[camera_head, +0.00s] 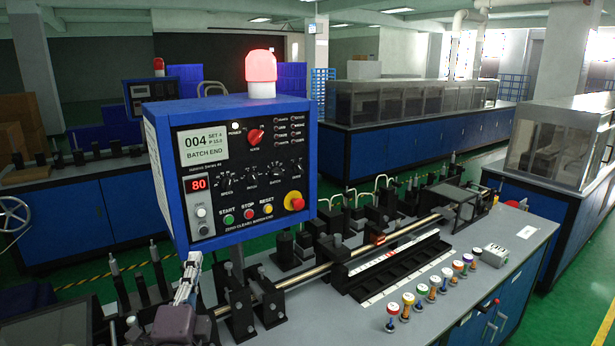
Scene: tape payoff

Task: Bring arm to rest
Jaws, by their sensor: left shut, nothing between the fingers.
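My left gripper (192,262) shows at the lower left, pointing up and away. Its fingers are shut with nothing between them. It is in front of the lower left corner of the blue control box (152,190); I cannot tell whether they touch. The box has a lit red lamp (262,72) on top, a label reading "BATCH END", a red "80" display, knobs and START, STOP and RESET buttons. My right gripper is not in view.
A grey bench (520,228) carries a long metal rod (310,273) on black supports, a black rail, and several coloured spools (433,285) along its front edge. Other blue machines (415,140) stand behind, across green floor.

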